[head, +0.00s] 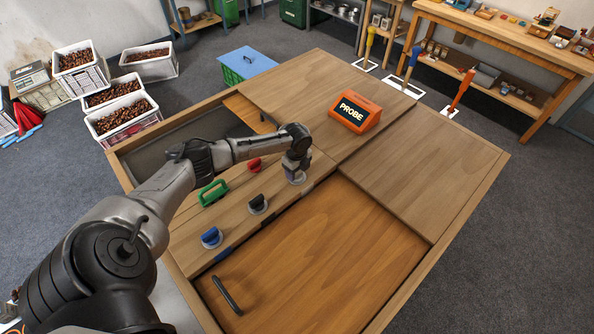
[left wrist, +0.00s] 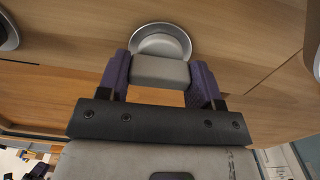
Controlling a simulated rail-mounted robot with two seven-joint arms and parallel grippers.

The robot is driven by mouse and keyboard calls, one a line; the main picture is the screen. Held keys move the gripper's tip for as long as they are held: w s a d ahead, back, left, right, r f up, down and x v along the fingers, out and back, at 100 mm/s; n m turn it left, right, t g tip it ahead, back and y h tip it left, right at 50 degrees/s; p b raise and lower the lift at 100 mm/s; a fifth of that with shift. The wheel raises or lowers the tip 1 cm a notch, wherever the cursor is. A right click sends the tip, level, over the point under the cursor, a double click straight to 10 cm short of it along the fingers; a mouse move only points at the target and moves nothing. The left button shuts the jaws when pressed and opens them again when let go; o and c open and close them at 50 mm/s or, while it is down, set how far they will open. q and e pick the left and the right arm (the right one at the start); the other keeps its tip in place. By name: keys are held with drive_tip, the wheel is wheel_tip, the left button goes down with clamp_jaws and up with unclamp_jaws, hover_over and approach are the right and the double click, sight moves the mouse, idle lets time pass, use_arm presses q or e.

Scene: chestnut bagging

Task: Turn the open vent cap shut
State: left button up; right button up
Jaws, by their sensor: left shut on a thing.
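A row of round caps with raised grips sits on the wooden table top: a blue cap (head: 211,237), a black cap (head: 258,204), and a pale grey cap (head: 297,180) under my left gripper (head: 296,172). In the left wrist view the grey cap's round silver base (left wrist: 160,34) lies on the wood. Its block-shaped grip (left wrist: 160,71) is between the two purple fingers of my left gripper (left wrist: 160,75), which is shut on it. The cap's turn angle is hard to tell in the head view. My right gripper is not in view.
A green handle (head: 212,193) and a red knob (head: 254,164) stand left of the caps. An orange PROBE box (head: 354,111) sits behind. A wooden panel with a black handle (head: 227,295) lies in front. Crates of chestnuts (head: 123,117) stand on the floor left.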

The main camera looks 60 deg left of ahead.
use_arm(q)
drive_tip(key=shift+r+m, duration=0.1)
drive_tip(key=shift+m, duration=0.2)
drive_tip(key=o, duration=0.9)
drive_tip(key=shift+r+b, duration=0.8)
drive_tip(key=shift+r, duration=6.1)
